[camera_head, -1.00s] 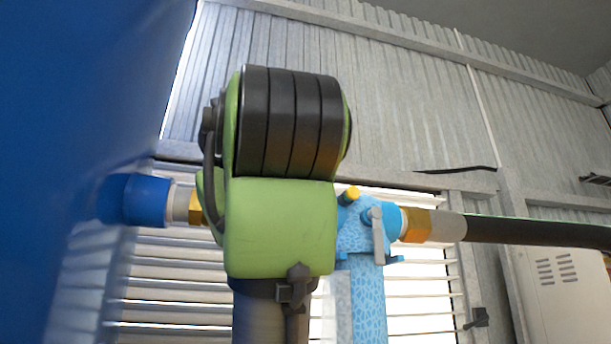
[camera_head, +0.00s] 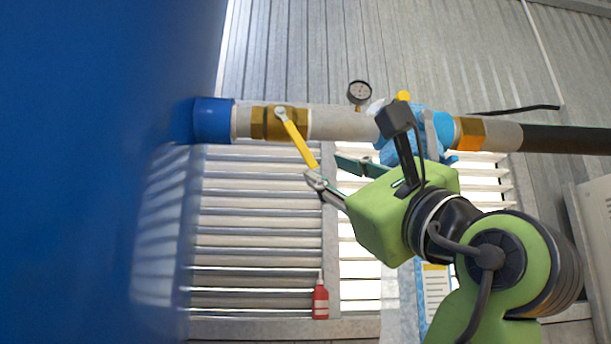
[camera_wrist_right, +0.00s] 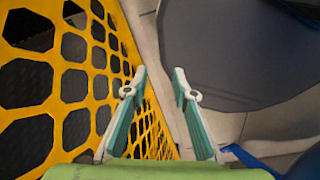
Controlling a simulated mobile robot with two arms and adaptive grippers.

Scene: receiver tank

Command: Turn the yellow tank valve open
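The yellow tank valve handle (camera_head: 298,139) sits on a brass valve body (camera_head: 265,123) in the horizontal pipe, just right of the blue tank. It slants down and to the right from its pivot. My left gripper (camera_head: 325,168) comes from the lower right, its two fingers apart. Its fingertips are at the handle's lower end; I cannot tell whether they touch it. My right gripper (camera_wrist_right: 152,88) shows in the right wrist view, open, with nothing between its fingers. It does not show in the head view.
The large blue tank (camera_head: 90,170) fills the left side. A pressure gauge (camera_head: 360,94) stands above the pipe, and a light-blue fitting (camera_head: 428,130) and black hose (camera_head: 570,140) lie to the right. A red bottle (camera_head: 320,300) stands below. A yellow perforated panel (camera_wrist_right: 75,75) is left of my right gripper.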

